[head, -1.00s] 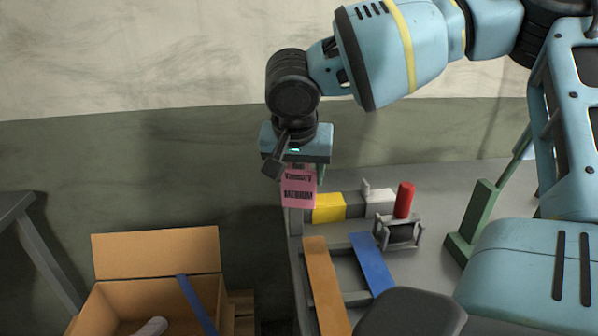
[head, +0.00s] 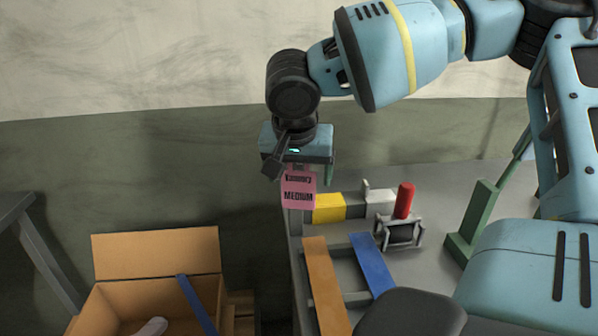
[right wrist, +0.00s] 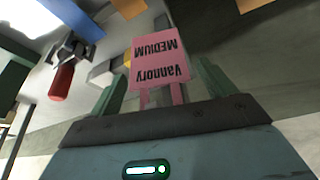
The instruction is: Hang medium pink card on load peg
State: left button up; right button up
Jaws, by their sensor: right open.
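The pink card (head: 298,192), printed "Vannory MEDIUM", shows just below my right gripper (head: 300,172) at the left end of the grey bench. In the right wrist view, the card (right wrist: 160,62) has two narrow pink strips running back toward the gripper. My right gripper's green fingers (right wrist: 161,88) stand apart on either side of these strips, with gaps showing. The gripper is open. A grey post (head: 295,222) shows below the card. The load peg is not clearly visible, and I cannot tell what bears the card. My left gripper is not in view.
A yellow block (head: 328,208) and a red cylinder (head: 404,200) on a grey frame stand right of the card. Orange (head: 325,285) and blue (head: 371,264) strips lie in front. A green upright (head: 474,215) stands farther right. An open cardboard box (head: 157,252) is lower left.

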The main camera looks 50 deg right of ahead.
jog(key=v, duration=0.7)
jog(key=shift+r, duration=0.4)
jog(key=shift+s+a, duration=0.1)
